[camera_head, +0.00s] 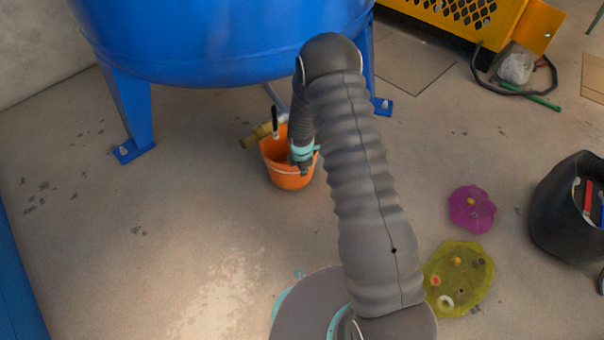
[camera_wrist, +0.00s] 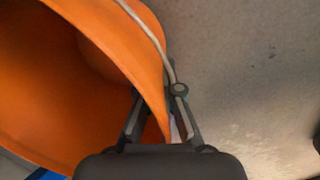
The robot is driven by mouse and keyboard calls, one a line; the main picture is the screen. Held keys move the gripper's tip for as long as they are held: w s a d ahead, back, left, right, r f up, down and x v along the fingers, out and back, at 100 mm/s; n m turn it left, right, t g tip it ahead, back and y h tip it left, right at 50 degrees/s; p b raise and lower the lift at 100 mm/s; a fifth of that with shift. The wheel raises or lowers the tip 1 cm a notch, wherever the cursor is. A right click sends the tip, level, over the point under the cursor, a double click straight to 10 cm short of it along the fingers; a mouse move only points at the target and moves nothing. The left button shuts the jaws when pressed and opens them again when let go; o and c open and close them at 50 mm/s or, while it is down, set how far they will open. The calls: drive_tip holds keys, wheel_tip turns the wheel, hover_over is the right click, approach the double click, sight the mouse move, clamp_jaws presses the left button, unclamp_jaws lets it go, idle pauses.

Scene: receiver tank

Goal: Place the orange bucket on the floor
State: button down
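The orange bucket (camera_head: 285,178) is upright below the blue tank, beside the tank's drain valve. My gripper (camera_head: 304,160) is at the bucket's right rim, reaching down from above. In the wrist view the bucket (camera_wrist: 60,80) fills the left side, with its pale handle running along the rim. The gripper fingers (camera_wrist: 157,95) lie on either side of the bucket wall and look closed on it; the fingertips are partly hidden. I cannot tell whether the bucket's bottom touches the floor (camera_head: 190,220).
The blue tank (camera_head: 210,40) stands on legs above and behind the bucket. A brass valve (camera_head: 257,134) juts out over the bucket's left rim. Purple (camera_head: 471,209) and yellow-green (camera_head: 458,279) flat pieces and a black tub (camera_head: 560,215) are at right. The floor in front and left is clear.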

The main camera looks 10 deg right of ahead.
drive_tip(key=shift+w+d+f, duration=0.1)
drive_tip(key=shift+d+f, duration=0.15)
drive_tip(key=shift+f, duration=0.25)
drive_tip(key=c, duration=1.3)
unclamp_jaws()
